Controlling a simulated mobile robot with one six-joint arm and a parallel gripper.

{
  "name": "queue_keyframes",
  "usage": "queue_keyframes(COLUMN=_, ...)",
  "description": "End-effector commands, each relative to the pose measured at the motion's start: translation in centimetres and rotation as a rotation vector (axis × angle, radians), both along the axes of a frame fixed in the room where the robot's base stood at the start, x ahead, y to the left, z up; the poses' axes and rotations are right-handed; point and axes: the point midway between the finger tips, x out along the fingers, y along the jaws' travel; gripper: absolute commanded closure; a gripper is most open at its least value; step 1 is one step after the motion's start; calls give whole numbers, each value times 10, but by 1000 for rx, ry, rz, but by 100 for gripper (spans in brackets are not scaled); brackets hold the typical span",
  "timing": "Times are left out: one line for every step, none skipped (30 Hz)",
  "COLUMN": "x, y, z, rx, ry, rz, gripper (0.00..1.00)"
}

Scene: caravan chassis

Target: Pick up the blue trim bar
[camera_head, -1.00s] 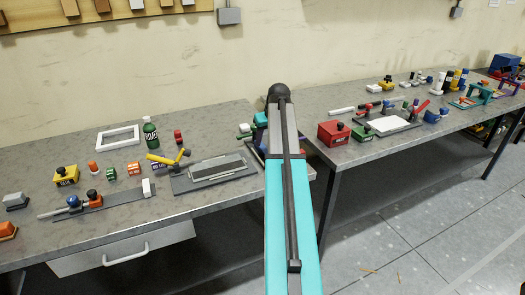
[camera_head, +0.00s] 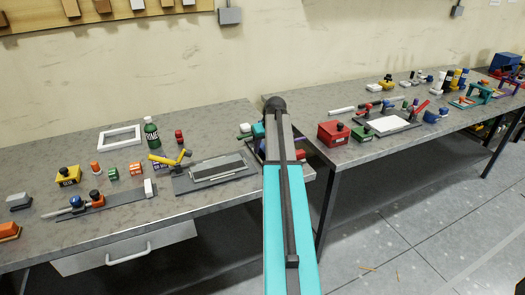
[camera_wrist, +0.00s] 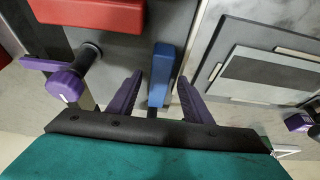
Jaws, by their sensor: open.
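The blue trim bar (camera_wrist: 161,72) shows in the wrist view as a narrow upright block on a grey surface. Its near end lies between the two purple fingers of my gripper (camera_wrist: 160,77). The fingers are spread apart, one on each side of the bar, with a gap on both sides. I cannot tell how far above the surface the fingers are. In the head view my own arm covers most of this spot, and I cannot make out the bar there.
In the wrist view a red block (camera_wrist: 90,14) lies at upper left, a purple-knobbed clamp (camera_wrist: 66,84) left of the fingers, and a grey framed plate (camera_wrist: 265,68) at right. In the head view a red box (camera_head: 333,133) stands right of my arm and a green bottle (camera_head: 151,134) left.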

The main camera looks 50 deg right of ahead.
Motion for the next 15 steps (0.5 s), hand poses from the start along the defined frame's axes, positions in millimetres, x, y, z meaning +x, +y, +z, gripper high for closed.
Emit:
queue_keyframes(x=0, y=0, z=0, rx=0, ry=0, rz=0, gripper=55)
queue_keyframes(x=0, y=0, z=0, rx=0, ry=0, rz=0, gripper=55)
queue_keyframes(x=0, y=0, z=0, rx=0, ry=0, rz=0, gripper=55)
queue_keyframes(x=0, y=0, z=0, rx=0, ry=0, rz=0, gripper=55)
queue_keyframes(x=0, y=0, z=0, rx=0, ry=0, rz=0, gripper=55)
queue_keyframes(x=0, y=0, z=0, rx=0, ry=0, rz=0, gripper=55)
queue_keyframes(x=0, y=0, z=0, rx=0, ry=0, rz=-1, gripper=55)
queue_keyframes(x=0, y=0, z=0, rx=0, ry=0, rz=-1, gripper=55)
queue_keyframes(x=0, y=0, z=0, rx=0, ry=0, rz=-1, gripper=55)
queue_keyframes(x=0, y=0, z=0, rx=0, ry=0, rz=-1, gripper=60)
queue_keyframes(x=0, y=0, z=0, rx=0, ry=0, rz=-1, gripper=65)
queue_keyframes(x=-1, y=0, z=0, rx=0, ry=0, rz=-1, gripper=72)
queue_keyframes(x=-1, y=0, z=0, rx=0, ry=0, rz=-1, gripper=77)
queue_keyframes(x=-1, y=0, z=0, rx=0, ry=0, rz=-1, gripper=82)
queue_keyframes(x=-1, y=0, z=0, rx=0, ry=0, rz=-1, gripper=88)
